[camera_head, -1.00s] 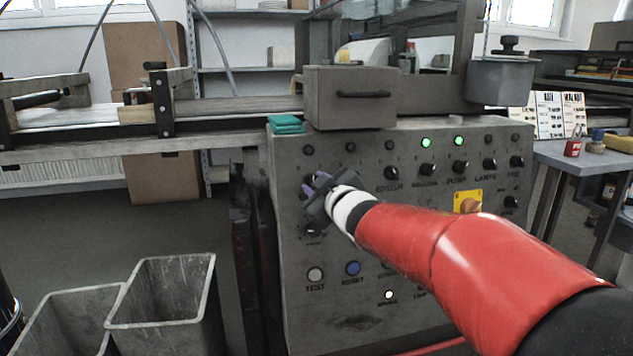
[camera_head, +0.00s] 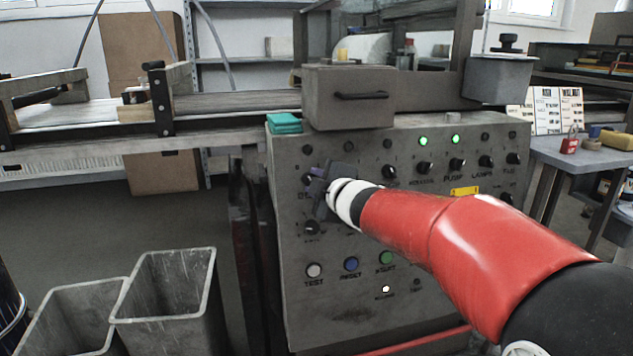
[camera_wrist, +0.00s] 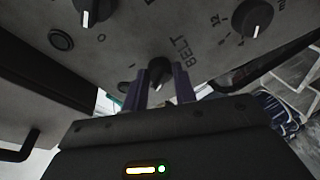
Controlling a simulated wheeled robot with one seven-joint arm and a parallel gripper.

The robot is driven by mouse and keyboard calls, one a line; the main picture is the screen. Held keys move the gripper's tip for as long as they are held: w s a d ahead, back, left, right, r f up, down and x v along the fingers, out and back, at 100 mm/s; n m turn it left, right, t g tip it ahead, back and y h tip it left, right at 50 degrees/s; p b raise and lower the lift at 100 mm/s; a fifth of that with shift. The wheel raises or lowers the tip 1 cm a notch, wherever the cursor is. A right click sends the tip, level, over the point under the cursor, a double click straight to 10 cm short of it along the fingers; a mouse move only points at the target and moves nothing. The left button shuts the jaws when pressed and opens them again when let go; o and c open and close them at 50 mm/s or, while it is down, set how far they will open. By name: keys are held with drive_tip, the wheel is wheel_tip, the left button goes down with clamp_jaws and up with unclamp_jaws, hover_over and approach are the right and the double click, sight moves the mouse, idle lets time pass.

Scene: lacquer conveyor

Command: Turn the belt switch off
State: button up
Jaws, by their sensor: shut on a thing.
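The belt switch is a small black knob (camera_wrist: 159,70) beside the printed word BELT in the wrist view. My gripper (camera_wrist: 161,84) has its two purple fingers on either side of the knob and is shut on it. In the head view my gripper (camera_head: 317,185) is at the left part of the grey control panel (camera_head: 345,320), and its body hides the knob and most of the label. The knob's pointer direction is hard to make out between the fingers.
Other black knobs are close by, including one (camera_wrist: 91,12) and another (camera_wrist: 252,17) in the wrist view. Grey bins (camera_head: 165,300) stand at lower left.

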drive_tip(key=shift+f, duration=0.1)
drive_tip(key=o, duration=1)
drive_tip(key=shift+c, duration=0.2)
drive_tip(key=p+v, duration=0.1)
drive_tip(key=v, duration=0.6)
drive_tip(key=shift+s+d, duration=0.2)
drive_tip(key=shift+s, duration=0.15)
